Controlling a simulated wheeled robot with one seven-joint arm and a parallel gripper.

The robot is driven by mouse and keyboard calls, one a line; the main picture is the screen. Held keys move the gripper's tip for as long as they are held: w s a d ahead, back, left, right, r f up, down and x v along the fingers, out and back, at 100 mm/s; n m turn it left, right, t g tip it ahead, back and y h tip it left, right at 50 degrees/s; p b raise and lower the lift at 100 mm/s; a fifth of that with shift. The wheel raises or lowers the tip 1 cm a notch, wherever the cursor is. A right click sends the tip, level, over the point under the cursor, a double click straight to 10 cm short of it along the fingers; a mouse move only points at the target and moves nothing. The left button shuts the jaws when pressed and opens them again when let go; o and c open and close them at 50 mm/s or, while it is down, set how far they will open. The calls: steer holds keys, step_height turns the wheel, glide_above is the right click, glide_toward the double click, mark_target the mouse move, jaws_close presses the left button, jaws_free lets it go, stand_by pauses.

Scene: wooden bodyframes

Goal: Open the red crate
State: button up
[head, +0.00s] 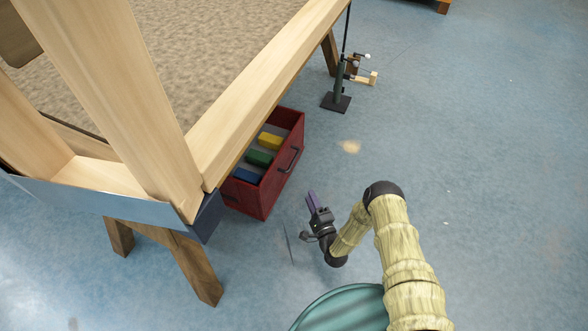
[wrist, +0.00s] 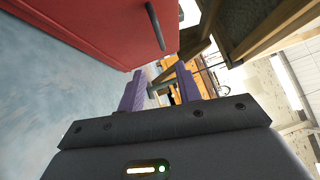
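The red crate (head: 262,200) stands on the floor, partly under the edge of the wooden frame. Its visible top is open and shows yellow, green and blue blocks inside. The part under the frame is hidden. A dark bar handle (head: 290,160) is on its front face. My gripper (head: 312,201) is in front of the crate, to its right in the head view, apart from the handle. In the wrist view the purple fingers (wrist: 160,85) are spread with nothing between them. The red crate (wrist: 85,25) fills the upper left there, with its handle (wrist: 155,25) beyond the fingertips.
The wooden frame (head: 250,95), with a sandy surface inside it, overhangs the crate. A wooden leg (head: 195,268) stands at its near corner. A dark stand (head: 337,100) is on the floor behind the crate. The blue floor (head: 480,150) on the right is clear.

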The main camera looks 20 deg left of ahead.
mark_target(294, 159)
steer(key=shift+s, duration=0.1)
steer(key=b+x, duration=0.8)
steer(key=x, duration=0.8)
steer(key=shift+w+a, duration=0.25)
steer(key=shift+w, duration=0.05)
steer(key=shift+w+a+r, duration=0.2)
steer(key=shift+w, duration=0.05)
jaws_close()
